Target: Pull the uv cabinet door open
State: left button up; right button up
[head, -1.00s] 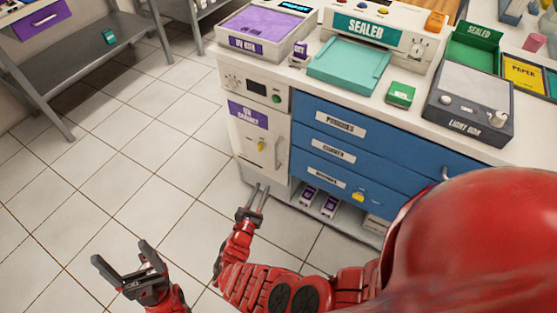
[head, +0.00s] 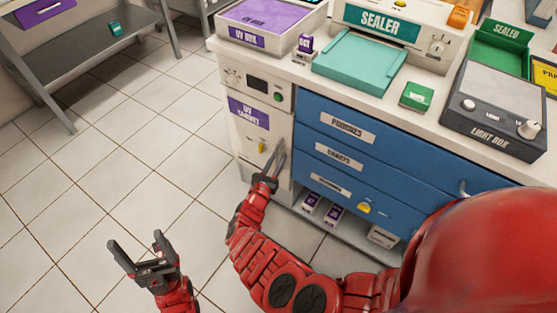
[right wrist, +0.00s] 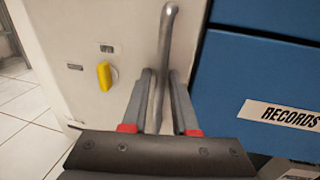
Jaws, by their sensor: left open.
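The white uv cabinet (head: 258,128) stands at the left end of the counter, with a purple label on its front. Its door looks closed. The grey upright bar handle (right wrist: 167,45) is on the right side of the door. My right gripper (head: 273,162) is at the handle in the head view. In the right wrist view its two fingers (right wrist: 163,95) straddle the lower part of the handle, with a small gap visible on the right. My left gripper (head: 138,248) is open and empty, above the floor to the left of the cabinet.
A yellow knob (right wrist: 104,76) is on the cabinet door, left of the handle. Blue drawers (head: 350,150) adjoin the cabinet on the right. Small purple-and-white boxes (head: 322,208) sit on the low shelf beneath. The tiled floor (head: 130,170) left of the cabinet is clear.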

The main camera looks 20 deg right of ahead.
grip_shut()
dwell(1.4)
